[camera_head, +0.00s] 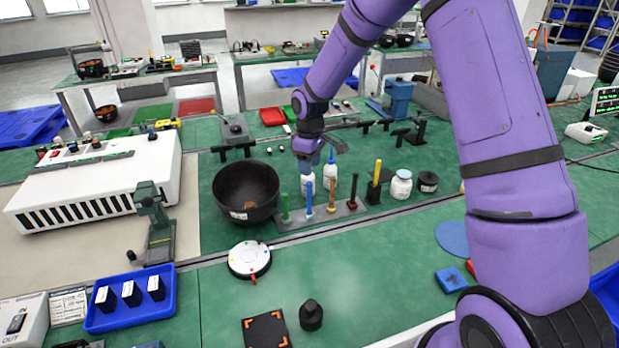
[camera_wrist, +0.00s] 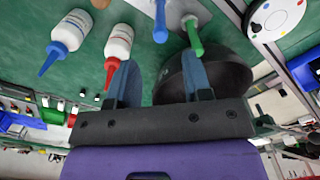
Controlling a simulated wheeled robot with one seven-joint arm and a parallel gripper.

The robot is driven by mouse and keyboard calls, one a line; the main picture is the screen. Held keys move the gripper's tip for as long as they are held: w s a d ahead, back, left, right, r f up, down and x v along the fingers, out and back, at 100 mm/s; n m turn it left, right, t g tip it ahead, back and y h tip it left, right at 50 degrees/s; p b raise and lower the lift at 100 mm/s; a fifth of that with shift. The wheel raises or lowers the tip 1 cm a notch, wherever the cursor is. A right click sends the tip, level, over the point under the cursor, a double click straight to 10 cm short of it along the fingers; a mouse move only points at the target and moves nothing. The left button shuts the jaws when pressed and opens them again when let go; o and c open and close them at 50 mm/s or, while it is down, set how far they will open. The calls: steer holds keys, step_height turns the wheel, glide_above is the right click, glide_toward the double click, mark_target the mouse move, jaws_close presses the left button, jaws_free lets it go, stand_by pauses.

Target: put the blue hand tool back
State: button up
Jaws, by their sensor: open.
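A red tool (camera_head: 352,190) stands at the holder's right end. My gripper (camera_head: 318,160) is above and behind the row, apart from the tools. In the wrist view my gripper (camera_wrist: 158,70) has its fingers spread with nothing between them. The blue tool (camera_wrist: 160,22) and the green tool (camera_wrist: 194,38) show beyond the fingertips.
A black bowl (camera_head: 245,190) stands left of the holder. Two white bottles, one blue-tipped (camera_wrist: 68,32) and one red-tipped (camera_wrist: 119,42), stand close to my gripper. A yellow-handled tool (camera_head: 377,174) and white jar (camera_head: 401,185) are to the right.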

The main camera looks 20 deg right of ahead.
steer(key=shift+r, duration=1.2)
steer(key=s+d+r+m+t, duration=0.1)
steer(key=s+d+r+m, duration=0.1)
steer(key=s+r, duration=0.65)
steer(key=s+d+r+m+t, duration=0.15)
steer(key=s+r, duration=0.35)
steer(key=r, duration=0.6)
steer(key=s+d+r+m+t, duration=0.1)
steer(key=s+r+m, duration=0.1)
steer(key=s, duration=1)
steer(key=s+d+r+m+t, duration=0.1)
steer(key=s+r, duration=0.4)
steer(key=s, duration=0.7)
steer(key=shift+d+m+t, duration=0.35)
steer(key=shift+d+m, duration=0.3)
steer(key=shift+m, duration=0.6)
